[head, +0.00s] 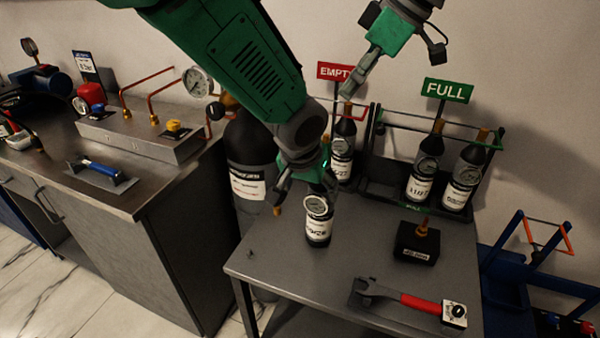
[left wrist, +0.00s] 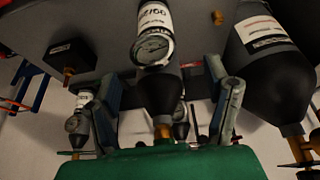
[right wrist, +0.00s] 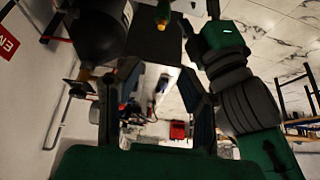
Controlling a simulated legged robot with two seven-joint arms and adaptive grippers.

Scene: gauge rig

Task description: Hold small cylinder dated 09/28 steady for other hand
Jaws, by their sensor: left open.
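The small cylinder (head: 318,222) stands upright on the grey table, with a round gauge and a white label. In the left wrist view the cylinder (left wrist: 160,92) appears upside down, its label ending in what reads as 09/28. My left gripper (head: 306,186) is above it, pointing down. Its two fingers stand apart on either side of the shoulder and brass neck, with gaps showing. My right gripper (head: 357,74) is high near the red EMPTY sign, away from this cylinder. In the right wrist view its fingers (right wrist: 158,98) are spread with nothing between them.
A rack with a green FULL sign (head: 446,90) and a red EMPTY sign (head: 333,71) holds several similar cylinders behind. A black block with a brass fitting (head: 417,243) and a red-handled wrench (head: 410,302) lie right. A large dark cylinder (head: 247,150) stands left of the table.

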